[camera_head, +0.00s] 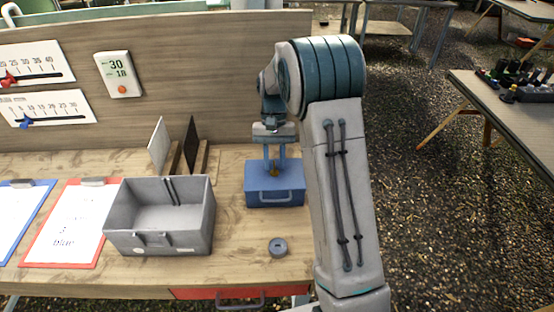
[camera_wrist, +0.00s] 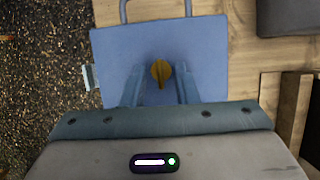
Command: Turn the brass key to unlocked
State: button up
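The brass key (camera_wrist: 161,72) stands on top of a blue box (camera_head: 273,190), which has a handle on its front. My gripper (camera_head: 275,165) points straight down over the box. In the wrist view the key lies between and just beyond the two fingertips (camera_wrist: 161,88). The fingers are apart, with a gap on each side of the key. The key's grip appears lined up along the picture's vertical in the wrist view. The key shows only as a small brass spot (camera_head: 274,172) in the head view. No lock markings can be read.
A grey open bin (camera_head: 160,238) stands left of the blue box. A small round grey object (camera_head: 278,247) lies in front of it. Upright panels (camera_head: 190,145) stand behind the bin. Clipboards (camera_head: 72,225) lie at the left. The table's right edge is near the box.

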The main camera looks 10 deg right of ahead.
jog(key=v, duration=1.3)
jog(key=shift+r+b, duration=0.4)
jog(key=s+r+n+t, duration=0.1)
jog(key=s+r+t, duration=0.3)
jog(key=s, duration=1)
jog(key=s+f+t, duration=0.1)
jog(key=s+f, duration=0.1)
jog(key=s, duration=0.5)
jog(key=s+f+n+t+h, duration=0.1)
jog(key=s+f+t, duration=0.1)
jog(key=s, duration=0.5)
jog(key=shift+s+a+f+n+t, duration=0.3)
jog(key=shift+s+f, duration=0.1)
jog(key=shift+f, duration=0.35)
jog(key=shift+o, duration=0.2)
